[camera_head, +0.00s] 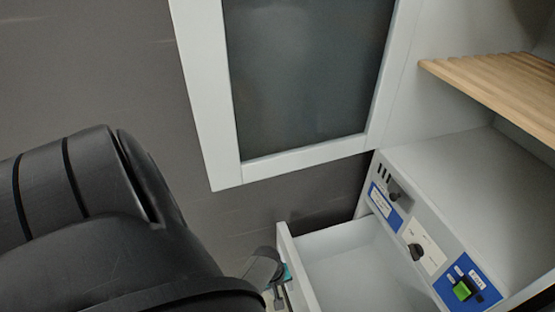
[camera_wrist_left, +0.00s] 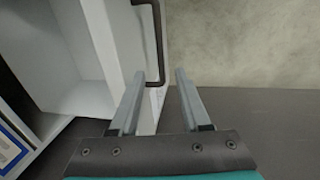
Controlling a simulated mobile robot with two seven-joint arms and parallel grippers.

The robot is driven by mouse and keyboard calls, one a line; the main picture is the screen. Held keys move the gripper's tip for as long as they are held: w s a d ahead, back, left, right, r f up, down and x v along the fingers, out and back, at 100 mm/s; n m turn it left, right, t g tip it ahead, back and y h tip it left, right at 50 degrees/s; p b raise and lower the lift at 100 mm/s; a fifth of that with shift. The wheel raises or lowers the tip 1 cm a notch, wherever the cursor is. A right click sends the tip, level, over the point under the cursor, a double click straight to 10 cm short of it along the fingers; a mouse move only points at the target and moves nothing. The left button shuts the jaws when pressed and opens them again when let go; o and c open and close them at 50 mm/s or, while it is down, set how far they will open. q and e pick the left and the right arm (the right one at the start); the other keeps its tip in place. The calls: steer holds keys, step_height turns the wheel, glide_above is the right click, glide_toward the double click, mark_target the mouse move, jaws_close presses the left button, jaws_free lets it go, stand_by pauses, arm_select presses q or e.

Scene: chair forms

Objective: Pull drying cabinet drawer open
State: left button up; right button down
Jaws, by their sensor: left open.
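The drying cabinet's drawer (camera_head: 350,262) stands pulled out below the control panel, with its empty grey-white inside showing. Its white front panel (camera_wrist_left: 122,45) carries a dark bar handle (camera_wrist_left: 160,45) in the left wrist view. My left gripper (camera_wrist_left: 160,74) is open, its two grey fingers pointing toward the handle. The handle's near end lies between the fingertips, and nothing is gripped; I cannot tell whether a finger touches it. In the head view the left gripper (camera_head: 279,291) is at the outside of the drawer front, partly hidden by my arm. My right gripper is not in view.
The cabinet door (camera_head: 205,95), with a dark glass pane, hangs open above the drawer. A control panel (camera_head: 428,245) with knobs and a green switch sits right of it. A wooden slatted shelf (camera_head: 495,85) is at upper right. Dark floor lies left.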

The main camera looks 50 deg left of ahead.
arm_select(q)
step_height(320, 180, up, 6)
steer(key=s+p, duration=0.1)
steer(key=p, duration=0.2)
steer(key=shift+a, duration=0.2)
steer(key=shift+s, duration=0.1)
